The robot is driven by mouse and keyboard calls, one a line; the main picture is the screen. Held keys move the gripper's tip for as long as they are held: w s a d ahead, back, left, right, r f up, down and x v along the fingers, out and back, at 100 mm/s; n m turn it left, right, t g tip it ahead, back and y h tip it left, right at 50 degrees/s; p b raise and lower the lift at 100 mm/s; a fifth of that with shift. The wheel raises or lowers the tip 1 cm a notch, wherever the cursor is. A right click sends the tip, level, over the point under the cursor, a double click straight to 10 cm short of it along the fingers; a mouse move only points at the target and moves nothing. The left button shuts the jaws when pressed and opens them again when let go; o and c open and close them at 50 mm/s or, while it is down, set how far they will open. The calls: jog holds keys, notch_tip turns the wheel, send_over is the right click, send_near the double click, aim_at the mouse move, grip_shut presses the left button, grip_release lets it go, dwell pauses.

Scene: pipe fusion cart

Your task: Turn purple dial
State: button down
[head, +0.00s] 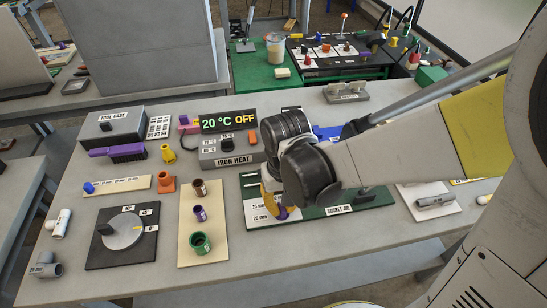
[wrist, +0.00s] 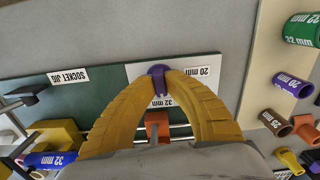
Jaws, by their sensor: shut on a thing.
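The purple dial (wrist: 158,71) sits on the socket jig's green and white board (wrist: 88,108) beside the size labels, of which 20 mm and 32 mm are readable. My gripper (wrist: 161,82) has its yellow fingers closed around the dial, one fingertip on each side. In the head view, my gripper (head: 273,200) reaches down onto the left part of the board. A small part of the purple dial (head: 284,212) shows there beside the fingertips; my wrist hides the rest. I cannot tell which label the dial points at.
The iron heat box (head: 225,149) with its 20 °C OFF display stands behind my gripper. A beige board (head: 203,246) with brown, purple and green sockets lies to the left. A black plate with a grey disc (head: 123,232) lies farther left. The table's front edge is clear.

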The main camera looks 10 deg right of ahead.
jog(key=shift+m, duration=0.5)
jog(key=c, duration=1.4)
grip_release()
jog(key=shift+r, duration=0.1)
notch_tip(320, 180, up, 12)
jog(key=shift+f, duration=0.1)
